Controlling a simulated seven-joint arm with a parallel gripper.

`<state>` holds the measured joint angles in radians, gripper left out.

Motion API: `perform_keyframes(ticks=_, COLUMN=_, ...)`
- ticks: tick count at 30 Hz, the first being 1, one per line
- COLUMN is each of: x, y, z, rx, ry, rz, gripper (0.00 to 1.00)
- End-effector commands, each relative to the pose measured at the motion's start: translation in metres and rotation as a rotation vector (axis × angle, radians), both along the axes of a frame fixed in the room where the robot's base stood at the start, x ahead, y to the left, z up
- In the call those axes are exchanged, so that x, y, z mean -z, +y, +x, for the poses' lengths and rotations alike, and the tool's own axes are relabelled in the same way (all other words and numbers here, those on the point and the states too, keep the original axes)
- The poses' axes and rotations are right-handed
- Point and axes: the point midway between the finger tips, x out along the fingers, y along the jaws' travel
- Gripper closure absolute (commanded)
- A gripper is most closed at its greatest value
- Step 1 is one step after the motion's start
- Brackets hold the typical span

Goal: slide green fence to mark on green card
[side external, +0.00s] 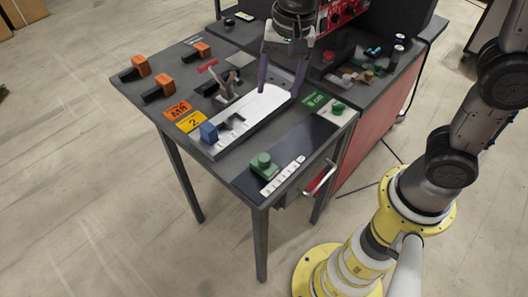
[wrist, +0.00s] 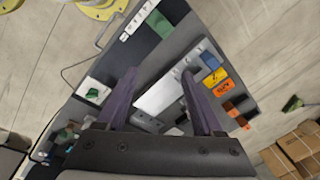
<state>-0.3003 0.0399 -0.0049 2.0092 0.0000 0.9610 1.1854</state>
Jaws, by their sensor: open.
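The green fence (side external: 263,167), a block with a round knob, sits at the near end of a dark strip, beside a white scale (side external: 286,172) with small marks. In the wrist view the fence (wrist: 160,24) is at the top, next to the scale (wrist: 138,20). The green card (side external: 314,98) lies near the strip's far end and seems to read "8 cm". My gripper (side external: 279,95) is open, its two purple fingers spread above the white plate, away from the fence. In the wrist view my gripper (wrist: 164,75) has nothing between its fingers.
A blue block (side external: 209,132), white plate (side external: 255,112), orange card (side external: 178,110) and yellow card (side external: 191,122) are left of the strip. The strip's middle is clear.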

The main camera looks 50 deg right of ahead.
Motion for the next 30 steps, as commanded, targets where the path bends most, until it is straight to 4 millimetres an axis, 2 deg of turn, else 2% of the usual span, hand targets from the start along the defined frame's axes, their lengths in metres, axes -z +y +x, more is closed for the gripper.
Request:
perform_keyframes(ticks=1, x=0.014, y=0.011, z=0.005, rx=-0.022, ry=0.035, rz=-0.011, gripper=0.31)
perform_keyframes(ticks=3, x=0.028, y=0.022, z=0.009, rx=-0.05, ry=0.069, rz=-0.024, gripper=0.31)
perform_keyframes(ticks=9, x=0.053, y=0.037, z=0.005, rx=-0.095, ry=0.131, rz=-0.048, gripper=0.31)
perform_keyframes(ticks=14, x=0.065, y=0.039, z=0.004, rx=-0.1, ry=0.132, rz=-0.048, gripper=0.31)
perform_keyframes(ticks=30, x=0.163, y=0.038, z=0.003, rx=-0.099, ry=0.133, rz=-0.049, gripper=0.31)
